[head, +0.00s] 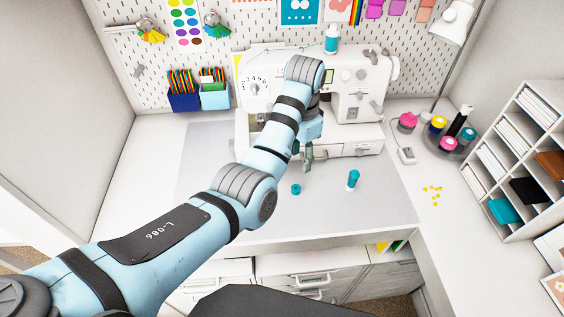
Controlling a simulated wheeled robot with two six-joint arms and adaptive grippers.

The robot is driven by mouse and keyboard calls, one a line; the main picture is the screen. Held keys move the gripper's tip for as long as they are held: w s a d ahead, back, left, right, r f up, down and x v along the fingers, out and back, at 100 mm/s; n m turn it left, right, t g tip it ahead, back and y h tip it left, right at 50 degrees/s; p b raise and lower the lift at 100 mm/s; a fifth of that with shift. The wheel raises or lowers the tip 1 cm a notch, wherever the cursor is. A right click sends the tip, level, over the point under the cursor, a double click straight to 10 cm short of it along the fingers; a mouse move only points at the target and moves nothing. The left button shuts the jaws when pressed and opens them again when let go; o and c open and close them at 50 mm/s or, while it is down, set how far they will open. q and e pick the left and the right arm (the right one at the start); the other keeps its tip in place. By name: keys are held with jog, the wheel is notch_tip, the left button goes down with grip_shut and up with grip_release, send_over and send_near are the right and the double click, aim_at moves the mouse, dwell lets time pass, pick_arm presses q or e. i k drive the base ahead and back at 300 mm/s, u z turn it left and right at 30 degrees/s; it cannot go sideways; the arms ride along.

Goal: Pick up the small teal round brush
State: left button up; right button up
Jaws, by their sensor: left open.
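A small teal round piece (296,189) lies on the grey mat, and a taller teal cylinder (353,179) stands to its right. I cannot tell for certain from this view which is the brush; the small round piece fits the name best. My left gripper (307,160) is open and points down above the mat, just beyond the small piece and apart from it. The wrist partly hides the gripper. My right gripper is not in view.
A white sewing machine (361,91) stands right behind my left gripper. The grey mat (215,165) is mostly clear. Paint pots on a round tray (462,147), yellow bits (432,190) and a shelf unit (509,215) are on the right. Pencil boxes (184,101) stand at the back left.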

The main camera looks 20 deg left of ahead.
aim_at(354, 174)
jog(key=k, duration=1)
